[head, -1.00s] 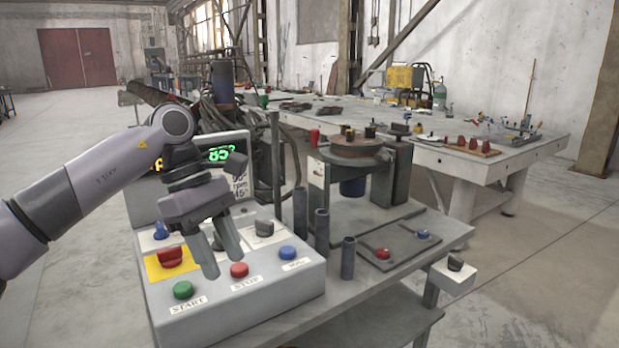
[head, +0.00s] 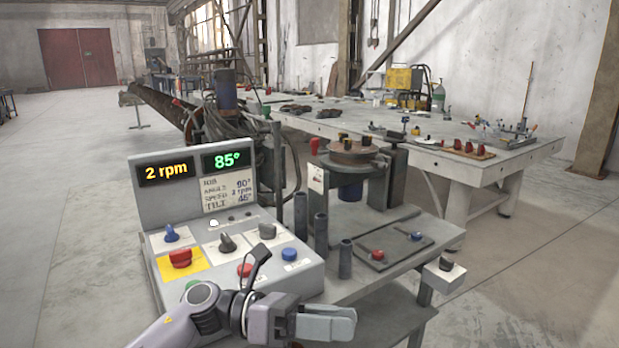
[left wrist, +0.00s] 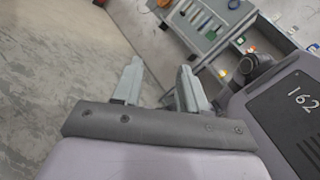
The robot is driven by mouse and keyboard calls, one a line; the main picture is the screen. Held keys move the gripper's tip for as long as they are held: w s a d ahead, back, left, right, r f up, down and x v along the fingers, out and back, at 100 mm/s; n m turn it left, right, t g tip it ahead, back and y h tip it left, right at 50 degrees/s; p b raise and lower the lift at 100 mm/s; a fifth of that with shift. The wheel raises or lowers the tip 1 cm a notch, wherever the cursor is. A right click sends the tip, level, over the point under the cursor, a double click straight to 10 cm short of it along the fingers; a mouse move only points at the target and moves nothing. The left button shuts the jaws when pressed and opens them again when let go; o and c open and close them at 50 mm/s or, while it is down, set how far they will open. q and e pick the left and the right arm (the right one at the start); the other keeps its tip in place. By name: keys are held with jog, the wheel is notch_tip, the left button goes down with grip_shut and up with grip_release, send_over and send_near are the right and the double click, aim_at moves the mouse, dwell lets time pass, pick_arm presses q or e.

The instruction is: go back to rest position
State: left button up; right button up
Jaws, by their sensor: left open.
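My left gripper (head: 326,324) is at the bottom of the head view, in front of the near edge of the control box (head: 298,282). It is empty, its fingers pointing right and apart from everything I can make out. In the left wrist view its two fingers (left wrist: 160,85) stand spread with only floor between them. The control box has a red button (head: 245,270), a blue button (head: 289,254) and a red knob on a yellow plate (head: 180,258). My left arm partly hides the green button (head: 192,285). My right gripper is not in view.
The display panel (head: 150,200) behind the buttons reads 2 rpm and 85°. Upright grey tubes (head: 345,260) and a round fixture (head: 352,155) stand on the bench to the right. A long grey table (head: 475,165) is farther back. Open floor lies at left and right.

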pick_arm(q)
jog(key=a+f+n+t+y+p, duration=0.2)
jog(key=a+f+n+t+y, duration=0.3)
jog(key=n+t, duration=0.9)
jog(key=a+f+n+t+y+p, duration=0.25)
jog(key=a+f+n+t, duration=0.35)
jog(key=n, duration=1.4)
jog(key=s+a+f+n+g+y+p, duration=0.1)
jog(key=s+a+f+n+g+y, duration=0.5)
jog(key=s+a+f+n, duration=0.6)
jog(key=s+f+n+y, duration=0.1)
jog(key=s+f+y, duration=0.1)
jog(key=s, duration=0.1)
jog(key=shift+s+a+f+n+y, duration=0.25)
jog(key=shift+s+f+n+y, duration=0.05)
jog(key=shift+f+n+y, duration=0.1)
